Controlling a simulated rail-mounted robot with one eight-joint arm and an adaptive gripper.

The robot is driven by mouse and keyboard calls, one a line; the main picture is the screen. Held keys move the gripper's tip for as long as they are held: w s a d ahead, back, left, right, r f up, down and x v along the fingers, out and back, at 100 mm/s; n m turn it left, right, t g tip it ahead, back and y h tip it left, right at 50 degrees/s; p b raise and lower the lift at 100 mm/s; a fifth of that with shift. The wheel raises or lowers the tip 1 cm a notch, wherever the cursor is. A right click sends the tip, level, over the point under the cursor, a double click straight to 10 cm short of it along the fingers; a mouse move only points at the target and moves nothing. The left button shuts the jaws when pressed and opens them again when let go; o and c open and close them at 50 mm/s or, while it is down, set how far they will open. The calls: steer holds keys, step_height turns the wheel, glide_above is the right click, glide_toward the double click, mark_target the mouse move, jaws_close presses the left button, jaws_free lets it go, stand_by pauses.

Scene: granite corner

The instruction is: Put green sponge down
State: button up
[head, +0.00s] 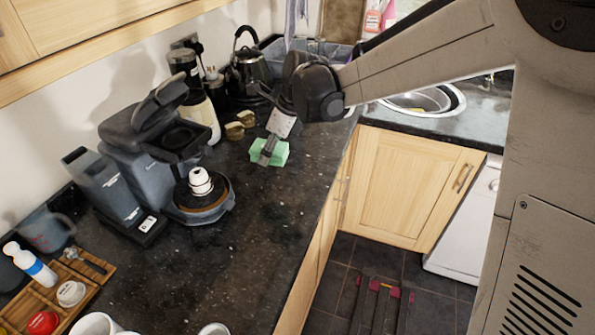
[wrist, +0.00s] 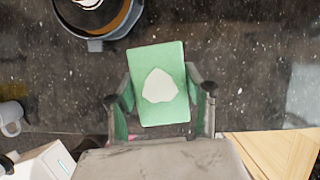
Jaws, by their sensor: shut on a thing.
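The green sponge (head: 269,151) is a bright green block at the back part of the dark granite counter in the head view. My gripper (head: 268,156) is shut on it from above. In the wrist view the sponge (wrist: 158,63) has a pale irregular patch on its face and sits between the two fingers of my gripper (wrist: 160,92), one at each long side. The sponge is at or close above the counter; I cannot tell whether it touches. Its far side is hidden.
Small brown pieces (head: 236,130), a kettle (head: 250,68) and a sink (head: 422,100) are behind. The counter (head: 262,225) in front is clear; its edge drops off at right.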

steer(key=shift+a+r+m, duration=0.1)
steer(key=shift+a+m, duration=0.4)
steer(key=shift+a, duration=0.15)
glide_above(294, 168)
steer(key=d, duration=0.1)
step_height(294, 168, down, 7)
steer(key=shift+s+d, duration=0.1)
steer(key=shift+s, duration=0.05)
steer(key=shift+f+p, duration=0.4)
steer(key=shift+f, duration=1.55)
steer(key=shift+f, duration=0.1)
steer(key=o, duration=1.5)
steer(key=shift+c, duration=0.2)
